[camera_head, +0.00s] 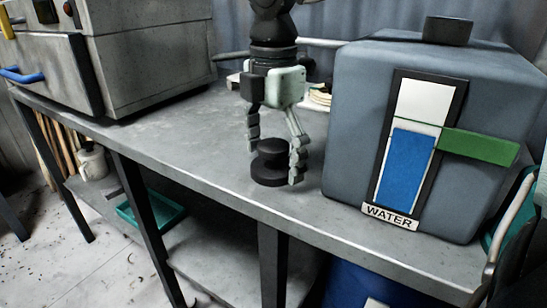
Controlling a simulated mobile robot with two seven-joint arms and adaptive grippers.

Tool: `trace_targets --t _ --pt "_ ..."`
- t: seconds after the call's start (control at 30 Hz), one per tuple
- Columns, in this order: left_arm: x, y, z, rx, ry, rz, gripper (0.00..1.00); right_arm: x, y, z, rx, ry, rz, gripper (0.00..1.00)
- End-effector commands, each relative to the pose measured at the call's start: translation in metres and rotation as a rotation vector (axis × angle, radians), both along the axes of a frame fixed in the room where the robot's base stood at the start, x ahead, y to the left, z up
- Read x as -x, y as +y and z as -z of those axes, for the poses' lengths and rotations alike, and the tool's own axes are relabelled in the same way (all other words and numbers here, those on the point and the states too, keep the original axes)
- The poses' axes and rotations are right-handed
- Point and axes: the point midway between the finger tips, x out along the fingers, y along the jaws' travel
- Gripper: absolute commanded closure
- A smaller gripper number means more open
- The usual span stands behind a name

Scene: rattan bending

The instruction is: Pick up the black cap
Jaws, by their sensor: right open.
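A black cap (271,170) stands upright on the grey metal workbench (195,135), near its front edge and left of the water tank. My right gripper (273,165) points straight down over the cap and is open. One finger is to the left of the cap and the other to its right. The right finger overlaps the cap's edge in the picture, so I cannot tell whether it touches. My left gripper is not in view.
A grey water tank (350,130) with a dark lid (447,31) stands close to the right of my gripper. A grey metal oven box (150,50) is at the left. The bench between them is mostly clear. A teal tray (165,213) lies on the lower shelf.

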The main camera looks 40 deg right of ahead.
Motion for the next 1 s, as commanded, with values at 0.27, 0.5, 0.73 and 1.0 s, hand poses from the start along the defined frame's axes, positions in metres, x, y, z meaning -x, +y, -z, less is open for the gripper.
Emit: trace_targets --t 0.27,0.5,0.73,1.0 --pt "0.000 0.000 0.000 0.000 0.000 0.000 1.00 0.000 0.000 0.000 0.000 0.000 0.000 0.35" --pt "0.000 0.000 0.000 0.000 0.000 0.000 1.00 0.000 0.000 -0.001 0.000 0.000 0.000 0.65" --pt "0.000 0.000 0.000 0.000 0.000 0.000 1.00 0.000 0.000 -0.003 0.000 -0.001 0.000 0.68" --pt "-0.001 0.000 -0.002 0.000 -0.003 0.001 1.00 -0.002 0.000 -0.045 0.003 -0.006 0.000 0.68"
